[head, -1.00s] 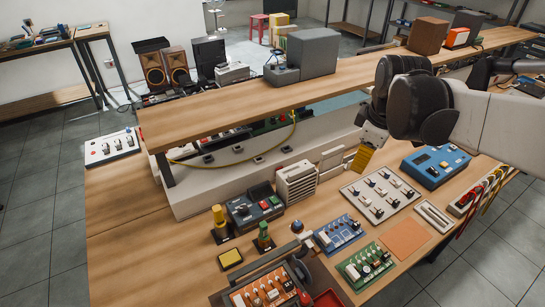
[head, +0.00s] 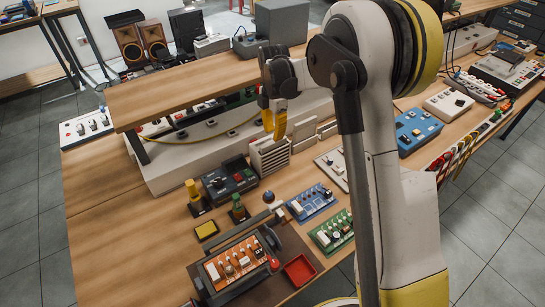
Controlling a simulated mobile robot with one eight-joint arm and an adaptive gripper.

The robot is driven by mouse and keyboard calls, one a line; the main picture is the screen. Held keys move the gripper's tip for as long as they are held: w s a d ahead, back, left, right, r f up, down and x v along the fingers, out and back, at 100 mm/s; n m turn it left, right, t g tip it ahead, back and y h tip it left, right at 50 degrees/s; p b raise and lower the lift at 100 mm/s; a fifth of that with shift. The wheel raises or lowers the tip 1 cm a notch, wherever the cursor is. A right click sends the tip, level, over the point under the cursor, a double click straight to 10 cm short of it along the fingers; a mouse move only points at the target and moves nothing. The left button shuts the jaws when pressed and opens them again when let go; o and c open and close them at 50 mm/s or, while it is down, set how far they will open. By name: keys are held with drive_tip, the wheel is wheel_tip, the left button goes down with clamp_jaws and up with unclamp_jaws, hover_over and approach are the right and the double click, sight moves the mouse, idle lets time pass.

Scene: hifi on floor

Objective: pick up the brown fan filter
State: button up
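No piece in the head view now can be clearly told as the brown fan filter. A flat orange-brown square, seen earlier right of the green circuit board (head: 332,232), is not visible now; my arm covers that part of the bench. A beige slotted box (head: 268,158) stands at the foot of the white shelf back, with pale panels (head: 302,136) to its right. My gripper (head: 274,132) points down with yellow fingers above and in front of the slotted box. Nothing is visibly held. The finger gap is too small to judge.
A wooden shelf (head: 160,99) runs behind my gripper. On the bench are a dark control box (head: 229,182), a blue circuit board (head: 312,202), an orange board in a dark case (head: 235,262) and a red tray (head: 299,270). A blue instrument (head: 417,130) stands at right.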

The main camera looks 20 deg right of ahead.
wheel_tip(320, 180, down, 5)
drive_tip(key=shift+f+b, duration=0.15)
drive_tip(key=shift+b, duration=0.75)
clamp_jaws()
wheel_tip(320, 180, up, 18)
drive_tip(key=p, duration=0.5)
wheel_tip(320, 180, up, 7)
drive_tip(key=p, duration=0.4)
hover_over(274, 142)
drive_tip(key=shift+w, duration=0.1)
